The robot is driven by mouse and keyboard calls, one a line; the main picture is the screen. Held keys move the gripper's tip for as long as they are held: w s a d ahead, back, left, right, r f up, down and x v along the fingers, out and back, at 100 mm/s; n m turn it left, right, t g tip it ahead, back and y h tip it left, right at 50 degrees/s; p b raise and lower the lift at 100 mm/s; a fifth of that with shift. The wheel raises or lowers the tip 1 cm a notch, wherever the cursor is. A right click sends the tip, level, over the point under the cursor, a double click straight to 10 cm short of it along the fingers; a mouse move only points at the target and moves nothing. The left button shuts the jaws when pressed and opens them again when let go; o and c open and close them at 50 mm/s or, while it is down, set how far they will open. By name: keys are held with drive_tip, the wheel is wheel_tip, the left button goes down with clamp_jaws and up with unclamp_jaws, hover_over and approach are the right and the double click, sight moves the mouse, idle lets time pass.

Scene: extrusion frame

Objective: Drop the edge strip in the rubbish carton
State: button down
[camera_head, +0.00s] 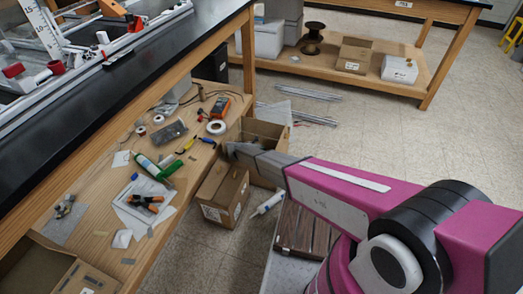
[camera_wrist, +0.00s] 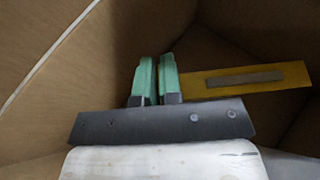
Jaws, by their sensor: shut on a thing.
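My gripper (camera_wrist: 157,80) has green fingertips and is shut on one end of the edge strip (camera_wrist: 290,76), a flat yellow bar with a grey inlay that reaches out to the right in the wrist view. Brown carton walls (camera_wrist: 50,95) surround the gripper and strip there. In the head view, my arm reaches into the open rubbish carton (camera_head: 270,127) on the floor beside the bench. My fingertips and the strip are hidden in that view. I cannot tell how high the strip is above the carton's bottom.
Another brown carton (camera_head: 224,194) stands in front of the open one, with a white tube (camera_head: 268,203) beside it. The bench's lower shelf (camera_head: 100,235) on the left holds tools and tape rolls. Metal profiles (camera_head: 308,93) lie on the floor behind. Open floor lies to the right.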

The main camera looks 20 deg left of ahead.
drive_tip(key=shift+f, duration=0.35)
drive_tip(key=shift+f, duration=0.2)
drive_tip(key=c, duration=1.3)
unclamp_jaws()
